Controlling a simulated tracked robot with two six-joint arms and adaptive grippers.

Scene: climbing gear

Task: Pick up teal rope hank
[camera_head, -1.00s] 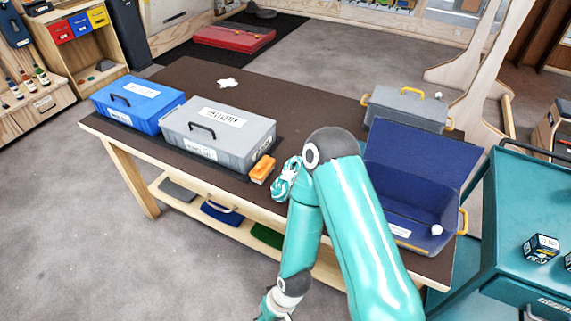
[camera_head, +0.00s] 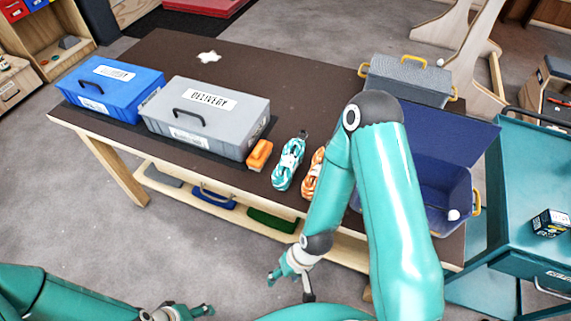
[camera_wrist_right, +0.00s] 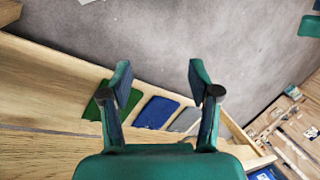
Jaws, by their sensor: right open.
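The teal rope hank (camera_head: 288,163), teal and white, lies on the dark tabletop (camera_head: 290,80) near its front edge, between an orange block and an orange rope hank. My right gripper (camera_head: 288,286) is open and empty. It is in front of the table, below the teal hank in the head view and apart from it. In the right wrist view its two fingers (camera_wrist_right: 160,85) are spread over the lower shelf and floor; no rope shows there. My left gripper (camera_head: 190,312) is at the bottom edge of the head view, away from the table; its fingers are too small to read.
An orange block (camera_head: 260,154), grey case (camera_head: 205,115) and blue case (camera_head: 112,92) stand left of the hank. The orange rope hank (camera_head: 312,178) lies right of it, partly behind my arm. An open navy box (camera_head: 440,205) and grey bin (camera_head: 408,80) are further right.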

